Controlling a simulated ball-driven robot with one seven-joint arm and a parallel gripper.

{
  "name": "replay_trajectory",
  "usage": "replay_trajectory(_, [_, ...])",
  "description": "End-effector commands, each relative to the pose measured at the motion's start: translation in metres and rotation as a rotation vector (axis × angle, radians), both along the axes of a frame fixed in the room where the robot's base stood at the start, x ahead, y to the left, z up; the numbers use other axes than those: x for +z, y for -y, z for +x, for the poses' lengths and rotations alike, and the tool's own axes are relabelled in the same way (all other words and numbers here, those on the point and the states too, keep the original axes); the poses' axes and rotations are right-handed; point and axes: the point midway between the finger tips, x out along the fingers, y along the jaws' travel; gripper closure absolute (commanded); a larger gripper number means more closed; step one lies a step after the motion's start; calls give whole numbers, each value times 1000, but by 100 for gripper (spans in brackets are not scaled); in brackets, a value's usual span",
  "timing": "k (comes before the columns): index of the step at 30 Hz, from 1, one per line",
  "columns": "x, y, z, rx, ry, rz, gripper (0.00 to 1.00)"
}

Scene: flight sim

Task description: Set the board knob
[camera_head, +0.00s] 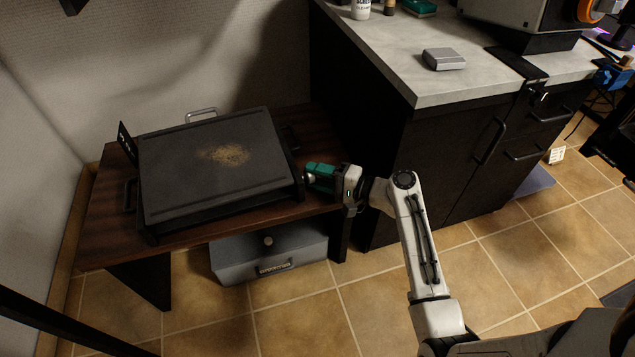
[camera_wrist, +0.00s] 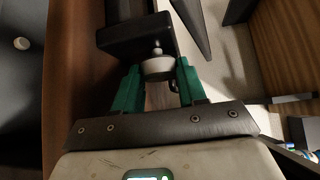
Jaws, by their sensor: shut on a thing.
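The board (camera_head: 185,165) is a wide dark flat slab with a tan speckled patch, lying on a brown wooden table. Its knob (camera_wrist: 158,67), pale grey and rounded on a short stem, sticks out from the board's dark side bracket (camera_wrist: 135,37) in the wrist view. My gripper (camera_head: 309,177) is at the board's right side, with its green fingers on both sides of the knob; it also shows in the wrist view (camera_wrist: 158,74). The fingers are shut on the knob. In the head view the fingers mostly hide the knob, and its setting cannot be read.
The wooden table (camera_head: 105,215) has bare room left of the board. A grey box (camera_head: 235,262) with a handle and round top knob sits on the floor beneath. A dark cabinet with a pale countertop (camera_head: 400,50) stands to the right, holding a small grey box (camera_head: 444,59).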

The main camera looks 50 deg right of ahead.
Motion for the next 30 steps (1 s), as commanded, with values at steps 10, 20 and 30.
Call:
replay_trajectory(10, [-3,0,-1,-1,43,-28,90])
replay_trajectory(20, [-2,0,-1,-1,43,-28,55])
replay_trajectory(30, [-1,0,0,0,45,-28,33])
